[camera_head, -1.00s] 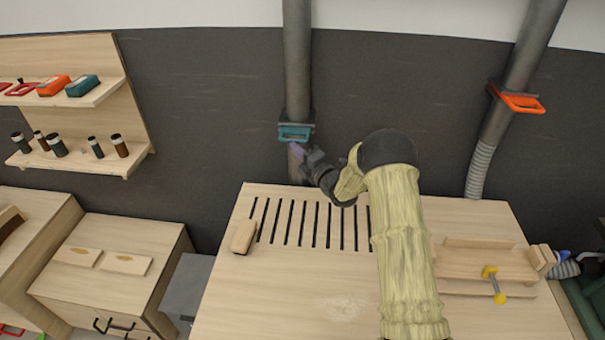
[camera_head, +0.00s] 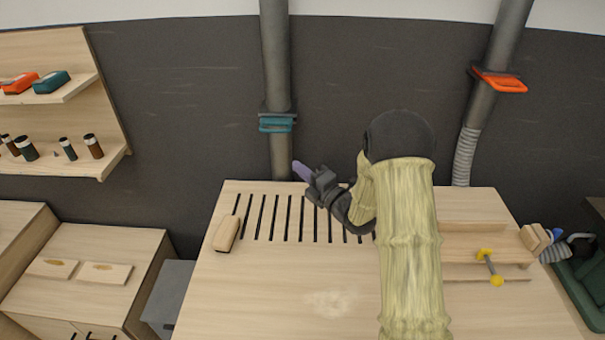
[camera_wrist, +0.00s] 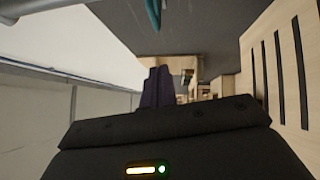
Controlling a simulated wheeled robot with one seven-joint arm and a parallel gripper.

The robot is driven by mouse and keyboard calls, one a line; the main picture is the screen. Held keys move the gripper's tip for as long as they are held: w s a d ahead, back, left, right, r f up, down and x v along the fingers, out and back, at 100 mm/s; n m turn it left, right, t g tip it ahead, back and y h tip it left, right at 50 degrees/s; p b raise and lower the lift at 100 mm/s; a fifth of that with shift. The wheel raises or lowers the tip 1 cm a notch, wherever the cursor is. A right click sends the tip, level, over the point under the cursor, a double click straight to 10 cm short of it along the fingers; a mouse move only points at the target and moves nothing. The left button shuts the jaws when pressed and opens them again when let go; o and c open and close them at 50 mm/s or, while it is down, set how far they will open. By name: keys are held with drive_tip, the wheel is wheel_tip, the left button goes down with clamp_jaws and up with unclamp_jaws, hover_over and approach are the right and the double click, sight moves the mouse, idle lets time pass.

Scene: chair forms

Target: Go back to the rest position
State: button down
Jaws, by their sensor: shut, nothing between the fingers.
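My gripper (camera_head: 302,171) is at the end of my yellow-sleeved arm, above the back edge of the wooden workbench (camera_head: 270,290). Its purple fingers are together with nothing between them, and they also show in the wrist view (camera_wrist: 157,88). The fingers point to the left, in front of the grey pipe with the teal gate handle (camera_head: 277,123). They are apart from that handle.
A wooden block (camera_head: 227,234) lies on the bench left of the slots. A clamp with yellow ends (camera_head: 489,267) is at the right. An orange handle (camera_head: 500,81) is on the right pipe. Shelves (camera_head: 62,165) with small jars hang at left. The bench front is clear.

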drive_tip(key=shift+w+d, duration=0.1)
drive_tip(key=shift+w, duration=0.05)
drive_tip(key=s+d+f+m+g+h, duration=0.2)
drive_tip(key=s+d+m+g+h, duration=0.3)
drive_tip(key=s+d+m+h, duration=0.8)
drive_tip(key=s+a+m+g, duration=0.2)
drive_tip(key=s+m+g, duration=0.5)
drive_tip(key=s+m, duration=0.7)
drive_tip(key=shift+s+a+f+g+y, duration=0.3)
drive_tip(key=shift+s, duration=0.85)
drive_tip(key=shift+d, duration=0.1)
